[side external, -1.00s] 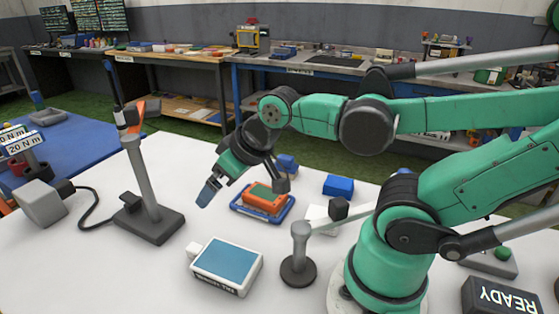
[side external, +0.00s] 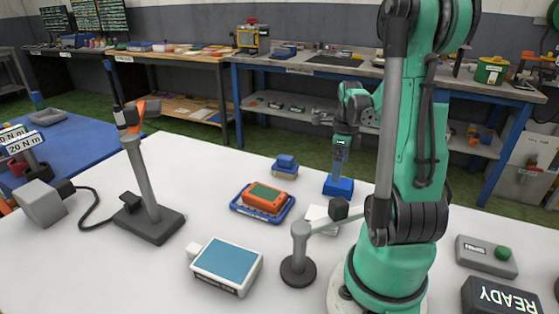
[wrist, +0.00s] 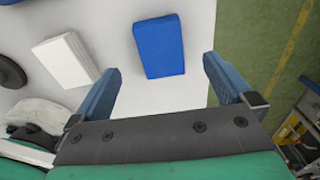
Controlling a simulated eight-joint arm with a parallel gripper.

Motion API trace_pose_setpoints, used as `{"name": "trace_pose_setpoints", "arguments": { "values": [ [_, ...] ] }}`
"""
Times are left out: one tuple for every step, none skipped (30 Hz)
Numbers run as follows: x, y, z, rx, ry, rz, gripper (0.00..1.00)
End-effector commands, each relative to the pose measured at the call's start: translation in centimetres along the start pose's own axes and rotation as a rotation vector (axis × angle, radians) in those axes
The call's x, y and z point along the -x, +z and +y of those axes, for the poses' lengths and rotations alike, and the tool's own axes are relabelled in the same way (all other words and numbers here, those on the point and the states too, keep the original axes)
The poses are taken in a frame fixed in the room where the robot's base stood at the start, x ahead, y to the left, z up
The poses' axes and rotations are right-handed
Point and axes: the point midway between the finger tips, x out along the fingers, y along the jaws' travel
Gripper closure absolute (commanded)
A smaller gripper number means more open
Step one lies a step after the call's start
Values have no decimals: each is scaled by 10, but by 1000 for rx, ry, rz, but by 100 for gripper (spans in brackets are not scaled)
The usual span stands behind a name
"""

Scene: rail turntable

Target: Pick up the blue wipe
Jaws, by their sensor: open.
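The blue wipe (side external: 338,187) is a flat, folded blue block lying on the white table's far right part. In the wrist view the blue wipe (wrist: 158,44) lies ahead of the gap between my fingers. My gripper (side external: 339,170) points down just above the wipe in the side view. Its two blue-grey fingers are spread wide in the wrist view (wrist: 161,65), with nothing held between them. I cannot tell exactly how much height separates the fingertips from the wipe.
A white block (wrist: 66,60) lies left of the wipe in the wrist view. An orange device (side external: 264,198) sits in a blue tray (side external: 236,207). A small blue object (side external: 286,161) stands behind it. A grey post (side external: 300,250) with an arm stands nearer. The table's far edge is close.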

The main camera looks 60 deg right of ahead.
Motion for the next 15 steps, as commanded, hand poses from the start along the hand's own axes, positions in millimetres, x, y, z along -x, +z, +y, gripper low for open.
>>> {"name": "trace_pose_setpoints", "arguments": {
  "values": [
    [-6, 0, 0, 2, -1, 0, 0],
    [-10, 0, 0, 2, -1, 0, 0],
    [-15, 0, 0, 3, -1, 0, 0],
    [-18, 0, 0, 3, -2, 0, 0],
    [-22, 1, 0, 4, -2, 0, 0],
    [-26, 1, 0, 4, -2, -1, 0],
    [-30, 1, 0, 5, -2, -1, 0],
    [-32, 1, 0, 5, -2, -1, 0],
    [-36, 1, 0, 5, -2, -1, 0],
    [-38, 1, 0, 5, -3, -1, 0],
    [-39, 1, 0, 5, -3, -1, 0],
    [-41, 1, 0, 6, -3, -1, 0],
    [-42, 1, 0, 6, -3, -1, 0],
    [-43, 1, 0, 6, -3, -1, 0],
    [-44, 1, 0, 6, -3, -1, 0]
  ]
}}
